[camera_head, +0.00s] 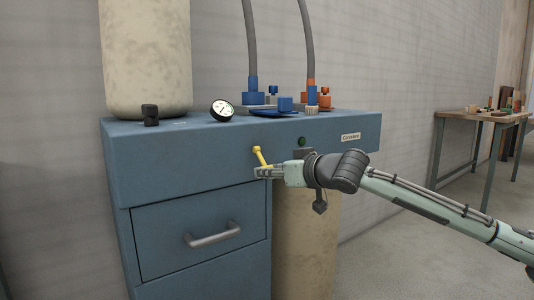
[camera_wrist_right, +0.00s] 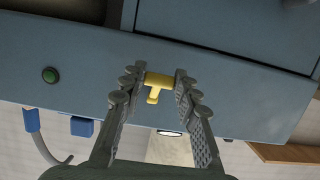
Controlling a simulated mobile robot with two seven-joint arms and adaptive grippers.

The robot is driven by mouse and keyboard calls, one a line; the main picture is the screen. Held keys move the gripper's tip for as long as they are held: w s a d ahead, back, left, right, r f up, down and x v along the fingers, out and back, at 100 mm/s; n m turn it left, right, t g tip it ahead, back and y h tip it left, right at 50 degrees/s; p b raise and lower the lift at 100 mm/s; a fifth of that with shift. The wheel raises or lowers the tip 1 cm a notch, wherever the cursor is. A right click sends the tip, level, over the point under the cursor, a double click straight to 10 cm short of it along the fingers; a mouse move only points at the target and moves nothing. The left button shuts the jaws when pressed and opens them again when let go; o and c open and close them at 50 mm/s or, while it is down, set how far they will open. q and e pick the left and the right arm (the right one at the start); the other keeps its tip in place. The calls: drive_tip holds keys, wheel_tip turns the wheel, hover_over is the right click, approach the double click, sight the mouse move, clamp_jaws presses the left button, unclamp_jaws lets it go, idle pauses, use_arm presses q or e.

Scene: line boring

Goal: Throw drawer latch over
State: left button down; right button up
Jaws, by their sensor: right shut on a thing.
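The yellow drawer latch (camera_head: 260,157) is a small lever on the blue cabinet front, above the right end of the drawer (camera_head: 190,233). Its pivot is at the upper left and the lever slants down to the right. My right gripper (camera_head: 264,172) is at the lever's lower end, shut on it. In the right wrist view, which is turned upside down, the latch (camera_wrist_right: 158,82) lies between the two fingertips of the gripper (camera_wrist_right: 160,76). The fingertips hide part of the lever's end. My left gripper is not in view.
The drawer has a grey bar handle (camera_head: 212,234). A green button (camera_head: 302,141) is right of the latch. A gauge (camera_head: 222,110), a black knob (camera_head: 150,115) and blue and orange hose fittings (camera_head: 311,97) stand on the cabinet top. A workbench (camera_head: 480,116) stands far right.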

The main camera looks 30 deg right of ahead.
drive_tip(key=shift+w+f, duration=0.15)
drive_tip(key=shift+f, duration=0.3)
drive_tip(key=shift+w+a, duration=0.1)
drive_tip(key=shift+w+f+p, duration=0.35)
drive_tip(key=shift+w+f, duration=0.05)
drive_tip(key=shift+w, duration=0.2)
drive_tip(key=shift+w+f+p, duration=0.15)
drive_tip(key=shift+w+p, duration=0.35)
drive_tip(key=shift+p, duration=0.05)
drive_tip(key=o, duration=1)
